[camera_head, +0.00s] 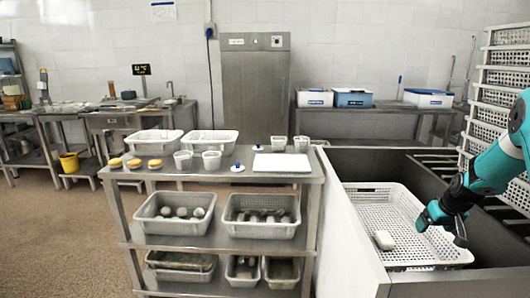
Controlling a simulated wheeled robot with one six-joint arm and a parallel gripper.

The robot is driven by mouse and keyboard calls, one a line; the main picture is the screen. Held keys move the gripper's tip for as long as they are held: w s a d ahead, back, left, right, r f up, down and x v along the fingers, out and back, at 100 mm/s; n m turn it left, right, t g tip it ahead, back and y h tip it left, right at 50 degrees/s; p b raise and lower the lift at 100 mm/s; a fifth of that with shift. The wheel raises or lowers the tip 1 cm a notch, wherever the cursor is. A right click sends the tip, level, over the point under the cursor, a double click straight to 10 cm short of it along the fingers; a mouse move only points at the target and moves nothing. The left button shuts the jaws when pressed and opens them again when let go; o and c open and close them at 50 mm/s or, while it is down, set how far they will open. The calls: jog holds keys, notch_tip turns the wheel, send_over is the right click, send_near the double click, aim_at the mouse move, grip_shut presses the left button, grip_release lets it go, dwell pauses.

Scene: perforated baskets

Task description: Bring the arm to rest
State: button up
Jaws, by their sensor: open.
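My gripper (440,229) hangs at the right in the head view, at the end of my teal and black arm. Its fingers are apart and nothing shows between them. It is over the right part of a white perforated basket (370,193), which sits in a dark metal basin. A white block-like item (384,240) lies in the basket, to the left of my gripper and apart from it.
A steel shelf cart (215,180) stands at the centre with tubs, cups, yellow round items and a white board (281,163). Stacked white perforated baskets (490,110) rise behind my arm. Bins (353,98) stand on a back table. The floor at the left front is clear.

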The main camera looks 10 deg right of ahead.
jog(key=w+a+r+n+y+b, duration=0.1)
jog(key=a+r, duration=0.2)
jog(key=a, duration=0.4)
jog(key=w+a+r+n+y+b, duration=0.1)
jog(key=a+r, duration=0.1)
jog(key=a, duration=0.5)
jog(key=s+a+r+n+g+y+b, duration=0.1)
jog(key=s+a+r+n+b, duration=0.2)
jog(key=a, duration=0.7)
jog(key=s+a+r+y+b, duration=0.15)
jog(key=s+a, duration=0.35)
jog(key=a, duration=0.5)
jog(key=s+a+n+g+b, duration=0.2)
jog(key=s+a, duration=0.5)
jog(key=s, duration=0.4)
jog(key=s+a+n+g+b, duration=0.1)
jog(key=s+a+n+b, duration=0.15)
jog(key=s+a, duration=0.7)
jog(key=s+a+p+v, duration=0.2)
jog(key=p+v, duration=1.5)
jog(key=shift+a+r+y+p, duration=0.2)
jog(key=shift+r+y+p, duration=0.15)
jog(key=shift+r, duration=0.1)
